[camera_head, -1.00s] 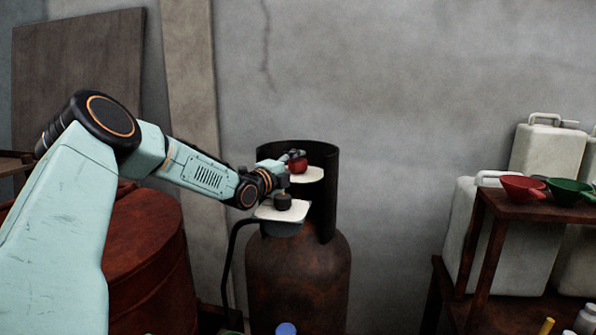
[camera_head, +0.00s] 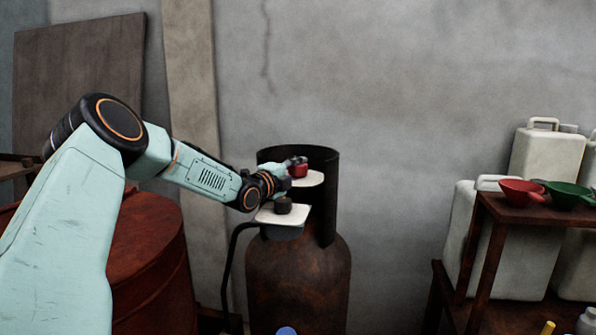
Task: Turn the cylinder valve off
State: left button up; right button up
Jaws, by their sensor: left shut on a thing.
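A rusty brown gas cylinder (camera_head: 298,285) stands upright against the wall, with a dark open collar (camera_head: 324,205) around its top. A red valve knob (camera_head: 299,171) sits inside the collar, next to a whitish plate (camera_head: 312,180). My left gripper (camera_head: 292,167) reaches in from the left and is shut on the red knob; its fingers partly hide the knob. My right gripper is not in view.
A black hose (camera_head: 228,270) runs down the cylinder's left side. A dark red drum (camera_head: 150,260) stands at left. At right, a brown shelf (camera_head: 530,209) holds a red funnel (camera_head: 522,192) and a green funnel (camera_head: 570,195), with white jerrycans (camera_head: 544,155) behind.

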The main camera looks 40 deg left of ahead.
pick_arm(q)
jog(key=shift+c, duration=0.6)
jog(key=shift+a+r+m+h, duration=0.1)
jog(key=shift+m+h, duration=0.2)
jog(key=shift+h, duration=0.1)
jog(key=shift+m+h, duration=0.4)
jog(key=shift+h, duration=0.3)
jog(key=o, duration=1.2)
jog(key=shift+c, duration=0.2)
